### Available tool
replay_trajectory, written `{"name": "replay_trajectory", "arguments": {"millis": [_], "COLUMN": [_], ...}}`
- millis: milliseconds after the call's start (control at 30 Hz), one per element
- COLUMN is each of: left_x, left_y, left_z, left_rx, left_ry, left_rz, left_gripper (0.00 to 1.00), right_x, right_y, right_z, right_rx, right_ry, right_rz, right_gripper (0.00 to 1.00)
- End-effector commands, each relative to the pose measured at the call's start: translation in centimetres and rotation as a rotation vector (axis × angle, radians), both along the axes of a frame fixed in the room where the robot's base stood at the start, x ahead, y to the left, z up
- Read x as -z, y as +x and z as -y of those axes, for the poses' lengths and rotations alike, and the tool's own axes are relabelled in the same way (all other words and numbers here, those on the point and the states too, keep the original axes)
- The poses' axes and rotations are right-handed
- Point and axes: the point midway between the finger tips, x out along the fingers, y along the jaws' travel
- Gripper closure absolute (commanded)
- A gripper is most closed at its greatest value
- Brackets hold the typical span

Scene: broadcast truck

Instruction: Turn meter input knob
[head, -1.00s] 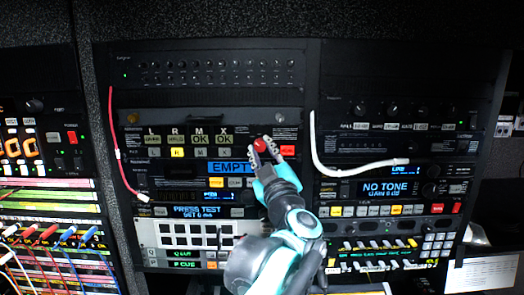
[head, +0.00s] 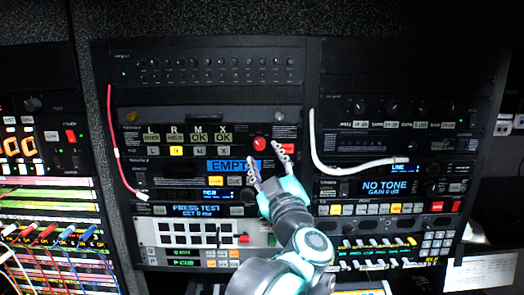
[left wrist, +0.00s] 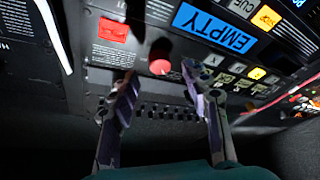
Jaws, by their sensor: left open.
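A round red knob (head: 261,143) sits on the rack panel with the L, R, M and X buttons; it also shows in the left wrist view (left wrist: 160,64). I cannot read its label, so I cannot tell whether it is the meter input knob. My left gripper (head: 266,154) is open, its fingers spread either side just below the knob in the head view. In the left wrist view the gripper (left wrist: 158,72) has the knob in line between its fingertips, with nothing held. A dark round shape (left wrist: 160,46) shows beside the red knob. My right gripper is not in view.
A red button (left wrist: 114,31) lies close to the knob. The blue EMPTY display (head: 228,167) is left of my fingers. A white cable (head: 318,150) hangs at the right and a red cable (head: 114,140) at the left. A NO TONE unit (head: 385,188) is to the right.

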Motion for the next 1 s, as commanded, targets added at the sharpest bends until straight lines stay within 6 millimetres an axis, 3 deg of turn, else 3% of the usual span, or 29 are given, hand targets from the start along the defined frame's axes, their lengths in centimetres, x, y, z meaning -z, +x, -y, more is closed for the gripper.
{"name": "replay_trajectory", "arguments": {"millis": [200, 400, 833, 933, 1000], "left_x": [1.5, 2.1, 2.5, 3.9, 5.9], "left_y": [-4.5, -6.7, -7.1, -6.8, -6.5], "left_z": [1.2, 1.7, 1.7, 1.6, 1.4], "left_rx": [0.004, 0.002, 0.005, 0.038, 0.089], "left_ry": [0.000, 0.001, 0.003, 0.022, 0.051], "left_rz": [-0.001, 0.000, 0.002, 0.016, 0.030], "left_gripper": [0.53, 0.53, 0.53, 0.53, 0.53], "right_x": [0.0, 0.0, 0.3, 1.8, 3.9], "right_y": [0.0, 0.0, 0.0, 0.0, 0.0], "right_z": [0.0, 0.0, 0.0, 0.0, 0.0], "right_rx": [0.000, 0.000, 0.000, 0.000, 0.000], "right_ry": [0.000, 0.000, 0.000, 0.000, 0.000], "right_rz": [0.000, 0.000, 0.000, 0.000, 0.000], "right_gripper": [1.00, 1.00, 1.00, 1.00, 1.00]}}
